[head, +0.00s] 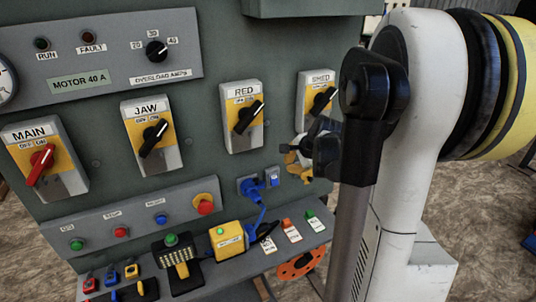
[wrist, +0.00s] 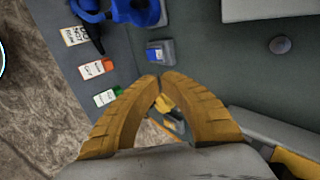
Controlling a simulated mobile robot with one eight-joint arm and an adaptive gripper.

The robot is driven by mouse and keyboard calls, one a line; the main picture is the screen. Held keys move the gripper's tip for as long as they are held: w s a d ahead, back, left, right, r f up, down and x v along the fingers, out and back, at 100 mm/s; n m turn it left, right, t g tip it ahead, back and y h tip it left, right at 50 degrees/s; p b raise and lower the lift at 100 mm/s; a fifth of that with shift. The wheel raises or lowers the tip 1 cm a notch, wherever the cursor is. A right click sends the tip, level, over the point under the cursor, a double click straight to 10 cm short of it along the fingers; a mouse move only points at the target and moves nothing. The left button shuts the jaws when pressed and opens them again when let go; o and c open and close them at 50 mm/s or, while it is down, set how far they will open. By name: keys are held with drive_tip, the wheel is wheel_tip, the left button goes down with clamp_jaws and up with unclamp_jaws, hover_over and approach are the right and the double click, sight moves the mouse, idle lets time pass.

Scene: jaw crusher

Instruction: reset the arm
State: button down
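My arm stands at the right of the head view, in front of the panel's right end. My gripper (head: 293,160) is partly hidden there by a black arm part, just below the SMED switch (head: 317,100). In the wrist view, the two yellow-orange fingers of my gripper (wrist: 157,80) curve in and their tips meet, or nearly so. No object is clearly held at the tips. Small yellow and grey parts show in the gap behind the tips, and I cannot tell what they are.
The grey-green panel (head: 205,95) carries the MAIN (head: 42,160), JAW (head: 152,135) and RED (head: 241,117) switches. Below the gripper are a blue socket (head: 250,187) and a shelf (head: 215,272) with tags. A small blue-fronted box (wrist: 160,52) is close to the fingertips.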

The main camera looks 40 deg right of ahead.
drive_tip(key=s+a+r+n+y+b, duration=0.15)
drive_tip(key=a+n, duration=0.35)
drive_tip(key=a, duration=0.6)
drive_tip(key=s+a+r+n+h, duration=0.1)
drive_tip(key=s+a+r+n, duration=0.3)
drive_tip(key=a, duration=0.6)
drive_tip(key=s+a+f+n+y+b, duration=0.1)
drive_tip(key=s+a+f+n, duration=0.1)
drive_tip(key=s+a+n, duration=0.7)
drive_tip(key=a+n, duration=0.2)
drive_tip(key=a, duration=0.1)
drive_tip(key=shift+s+a+f+n, duration=0.3)
drive_tip(key=shift+s, duration=0.1)
